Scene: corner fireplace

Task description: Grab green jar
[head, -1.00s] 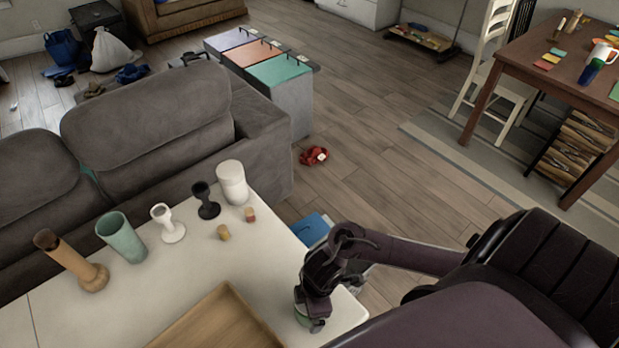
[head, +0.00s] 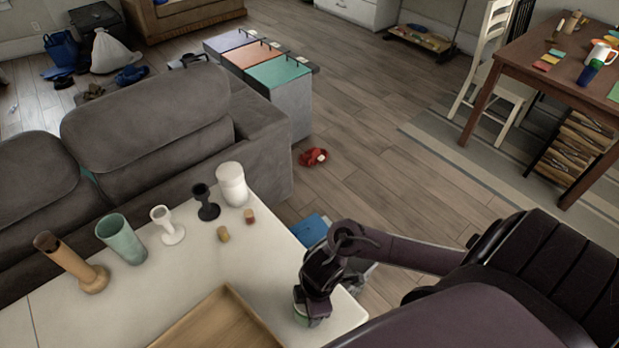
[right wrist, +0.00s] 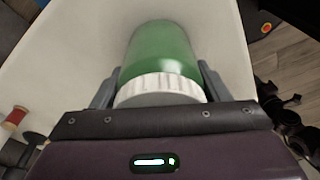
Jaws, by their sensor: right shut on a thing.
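The green jar (right wrist: 165,50) has a white ribbed lid (right wrist: 160,88) and fills the middle of the right wrist view. My right gripper (right wrist: 158,85) has a finger on each side of the jar at its lid end and is shut on it. In the head view my right gripper (head: 312,312) is at the right end of the white table, and only a small green part of the jar (head: 299,314) shows beneath it. I cannot tell whether the jar touches the tabletop. My left gripper is not in view.
A wooden tray (head: 229,290) lies left of my right gripper on the white table (head: 150,300). A teal cup (head: 122,240), brown vase (head: 70,262), white goblet (head: 167,226), black goblet (head: 206,203) and white canister (head: 232,185) stand along the sofa side.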

